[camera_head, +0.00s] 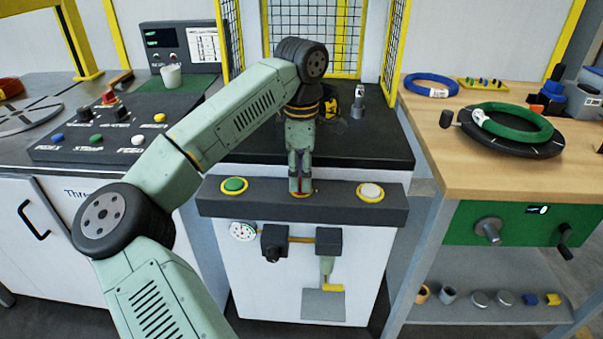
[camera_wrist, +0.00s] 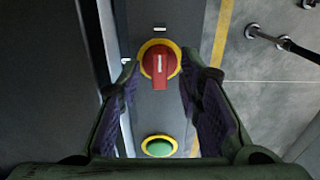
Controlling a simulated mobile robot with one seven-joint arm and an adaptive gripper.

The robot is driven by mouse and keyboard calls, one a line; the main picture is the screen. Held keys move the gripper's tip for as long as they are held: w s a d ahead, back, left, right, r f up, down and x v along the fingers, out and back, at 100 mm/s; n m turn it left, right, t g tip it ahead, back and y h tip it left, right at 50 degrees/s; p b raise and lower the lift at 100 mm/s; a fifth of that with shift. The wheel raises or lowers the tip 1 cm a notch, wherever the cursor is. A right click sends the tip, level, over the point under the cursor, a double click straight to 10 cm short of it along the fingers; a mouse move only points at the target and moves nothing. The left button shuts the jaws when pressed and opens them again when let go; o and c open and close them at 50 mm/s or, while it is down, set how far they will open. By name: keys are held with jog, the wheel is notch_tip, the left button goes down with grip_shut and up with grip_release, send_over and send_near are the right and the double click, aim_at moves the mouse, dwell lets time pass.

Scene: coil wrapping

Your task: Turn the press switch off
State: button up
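The press switch is a red rotary knob (camera_wrist: 160,62) on a yellow ring, set in the dark front bar (camera_head: 335,203) of the press. In the wrist view its handle, with a white mark, points down the picture toward the green button (camera_wrist: 159,147). In the head view only a little of the red knob (camera_head: 300,194) shows below my gripper (camera_head: 300,182). In the wrist view my gripper (camera_wrist: 158,80) is open, with one finger on each side of the knob. Gaps show between knob and fingers; the exact height above it is unclear.
On the same bar are a green button (camera_head: 234,185) to the left and a white button (camera_head: 370,191) to the right. A yellow-framed mesh guard (camera_head: 395,45) rises behind. A control panel (camera_head: 105,130) stands left; a wooden table (camera_head: 500,180) stands right.

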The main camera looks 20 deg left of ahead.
jog(key=shift+f, duration=0.25)
grip_shut()
dwell(0.4)
